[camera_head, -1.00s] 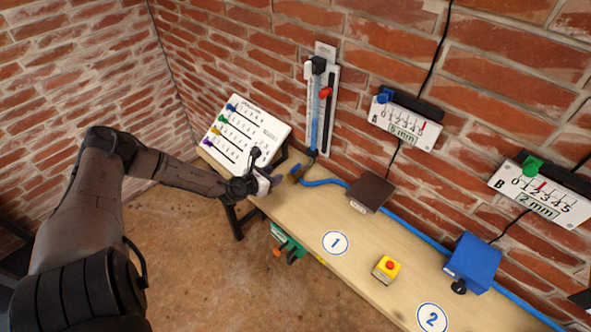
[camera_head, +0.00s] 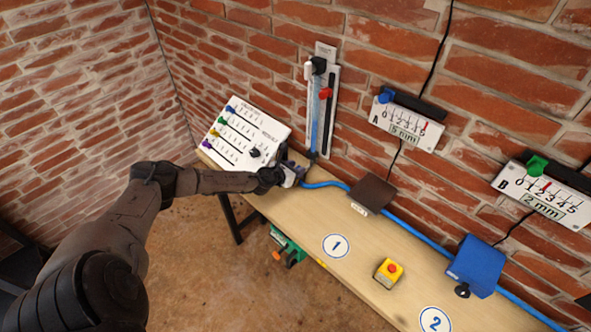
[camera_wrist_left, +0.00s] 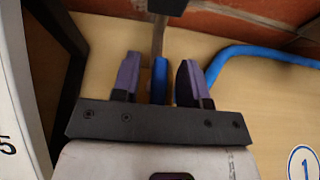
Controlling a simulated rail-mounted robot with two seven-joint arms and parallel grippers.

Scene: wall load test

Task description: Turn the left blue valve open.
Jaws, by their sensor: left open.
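The left blue valve's handle (camera_wrist_left: 160,80) shows in the left wrist view as a narrow upright blue piece below a metal stem. My left gripper (camera_head: 293,172) is at the valve, at the far left end of the bench by the wall. In the wrist view, the open left gripper (camera_wrist_left: 160,82) has one purple-grey finger on each side of the handle. A gap shows on the left of the handle and a smaller one on the right. In the head view the gripper mostly hides the handle. My right gripper is not in view.
A blue hose (camera_head: 410,231) runs along the wooden bench (camera_head: 366,247). A white board with coloured knobs (camera_head: 241,134) leans left of the gripper. A tall blue gauge (camera_head: 314,118) stands behind. A dark plate (camera_head: 371,194), a yellow button box (camera_head: 388,273) and a blue box (camera_head: 476,266) stand rightward.

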